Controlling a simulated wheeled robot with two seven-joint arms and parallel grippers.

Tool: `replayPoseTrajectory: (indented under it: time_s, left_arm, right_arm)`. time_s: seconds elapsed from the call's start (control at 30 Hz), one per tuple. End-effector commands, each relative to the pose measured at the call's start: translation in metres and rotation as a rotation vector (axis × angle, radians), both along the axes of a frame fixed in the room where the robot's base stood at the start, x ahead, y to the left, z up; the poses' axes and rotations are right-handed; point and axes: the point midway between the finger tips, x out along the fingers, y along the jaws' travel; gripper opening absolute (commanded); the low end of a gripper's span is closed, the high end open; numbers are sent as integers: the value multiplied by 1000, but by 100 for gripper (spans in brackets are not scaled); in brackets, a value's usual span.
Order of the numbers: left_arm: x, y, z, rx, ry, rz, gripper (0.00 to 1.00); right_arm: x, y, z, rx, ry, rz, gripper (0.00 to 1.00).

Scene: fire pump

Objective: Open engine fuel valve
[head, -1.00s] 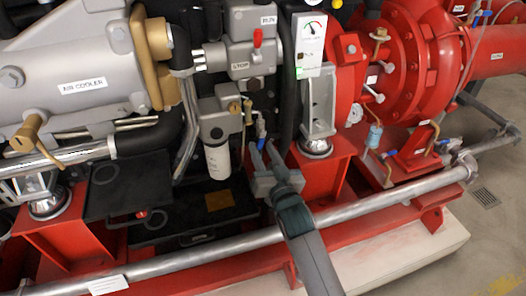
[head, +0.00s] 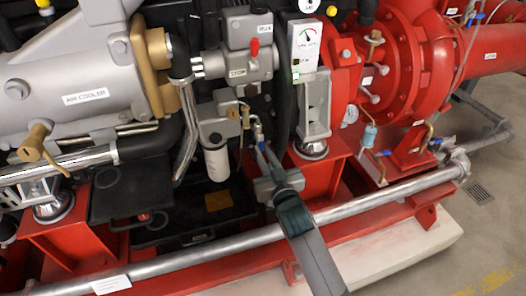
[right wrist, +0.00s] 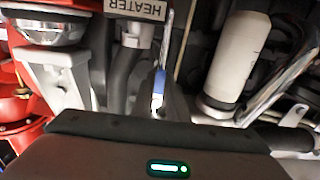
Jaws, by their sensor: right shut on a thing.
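The fuel valve (head: 257,130) is a small metal fitting on a thin line beside the white filter cylinder (head: 216,162), below the grey STOP housing. Its small blue lever (right wrist: 158,88) shows between the fingers in the right wrist view. My right gripper (head: 264,152) reaches up from the front, over the silver rail, with its fingertips at the valve. It is shut on the blue lever, which the fingers mostly hide in the head view. My left gripper is not in view.
A silver rail (head: 370,202) runs across the front below my right arm. A red pedestal (head: 318,172) stands right of the gripper. A black tray (head: 165,228) lies lower left. A HEATER label (right wrist: 136,9) shows in the right wrist view.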

Motion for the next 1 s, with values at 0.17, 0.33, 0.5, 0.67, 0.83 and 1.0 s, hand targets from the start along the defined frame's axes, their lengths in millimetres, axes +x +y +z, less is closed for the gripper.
replayPoseTrajectory:
  time_s: [0.17, 0.33, 0.5, 0.67, 0.83, 1.0]
  left_arm:
    - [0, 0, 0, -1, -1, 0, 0]
    - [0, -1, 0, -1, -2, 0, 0]
    - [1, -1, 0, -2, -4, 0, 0]
    - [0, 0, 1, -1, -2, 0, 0]
    - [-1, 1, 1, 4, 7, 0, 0]
    - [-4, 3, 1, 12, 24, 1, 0]
  right_arm:
    - [0, -1, 0, -1, -3, -1, 28]
    - [0, -1, 0, -1, -1, -1, 32]
    - [0, -1, 0, 0, -1, -1, 32]
    - [-6, -2, 0, 0, -1, 0, 32]
    - [-22, -8, 0, 0, 0, -1, 32]
    - [-49, -16, 0, 0, 1, 0, 32]
